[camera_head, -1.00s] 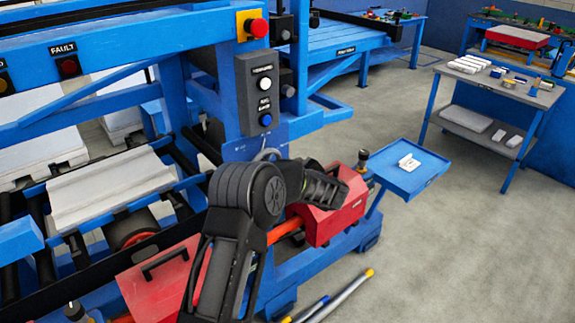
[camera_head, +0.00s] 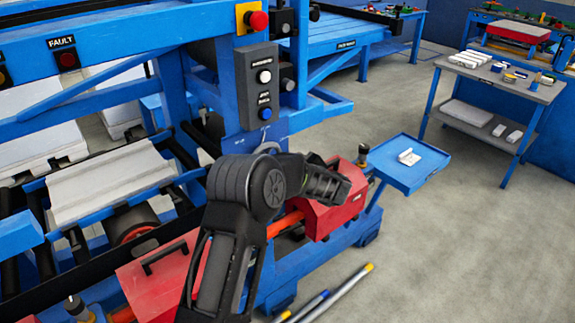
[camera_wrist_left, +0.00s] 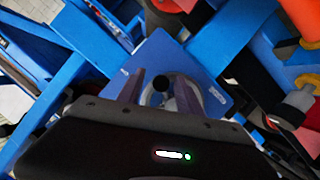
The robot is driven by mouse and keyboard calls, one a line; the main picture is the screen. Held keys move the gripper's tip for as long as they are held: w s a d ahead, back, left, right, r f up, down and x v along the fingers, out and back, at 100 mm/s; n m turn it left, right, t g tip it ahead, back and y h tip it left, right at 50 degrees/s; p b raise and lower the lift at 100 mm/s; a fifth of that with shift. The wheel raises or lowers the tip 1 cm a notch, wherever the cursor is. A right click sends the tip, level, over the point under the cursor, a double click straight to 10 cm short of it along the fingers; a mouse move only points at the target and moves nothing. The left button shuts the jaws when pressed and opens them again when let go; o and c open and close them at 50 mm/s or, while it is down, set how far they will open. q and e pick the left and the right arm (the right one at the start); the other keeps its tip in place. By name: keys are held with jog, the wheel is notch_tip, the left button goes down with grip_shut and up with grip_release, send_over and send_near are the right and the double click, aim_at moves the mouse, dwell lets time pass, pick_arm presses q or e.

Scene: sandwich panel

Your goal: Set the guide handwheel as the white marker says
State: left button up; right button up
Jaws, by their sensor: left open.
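The guide handwheel (camera_wrist_left: 214,101) is a grey ring on a blue plate (camera_wrist_left: 172,52) in the left wrist view, partly hidden by my gripper. In the head view, only a grey curved edge of the wheel (camera_head: 267,147) shows above my arm's dark joint; my left fingers are not clear there. Small pale marks show on the plate, too small to read; I cannot make out the white marker. My right gripper is not in view.
A grey button box (camera_head: 259,88) hangs on the blue frame above the wheel. A red housing (camera_head: 338,208) and a blue tray (camera_head: 409,165) lie right of my arm. A red cover with a black handle (camera_head: 160,265) is at lower left.

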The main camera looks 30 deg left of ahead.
pick_arm(q)
jog(key=b+v, duration=0.1)
jog(key=v, duration=0.6)
jog(key=shift+b, duration=0.4)
jog(key=shift+a, duration=0.15)
jog(key=w+d+f+m+t+h, duration=0.2)
jog(key=d+f+m+t+h, duration=0.2)
jog(key=d+f+m+h, duration=0.7)
jog(key=s+d+f+g, duration=0.1)
jog(key=s+d+f, duration=0.6)
jog(key=d+f, duration=0.45)
jog(key=s+d+f+m+g+h, duration=0.2)
jog(key=s+f, duration=0.3)
jog(key=s, duration=0.6)
jog(key=s+d+f+m+g+h+b, duration=0.1)
jog(key=s+d+f+g, duration=0.3)
jog(key=s, duration=0.7)
jog(key=s+d+f+m+g+h, duration=0.2)
jog(key=s+d+f, duration=0.3)
jog(key=s, duration=0.6)
jog(key=shift+d+f+m+g+h+b, duration=0.15)
jog(key=shift+f+m+g+h+b, duration=0.2)
jog(key=shift+f+m+g, duration=0.2)
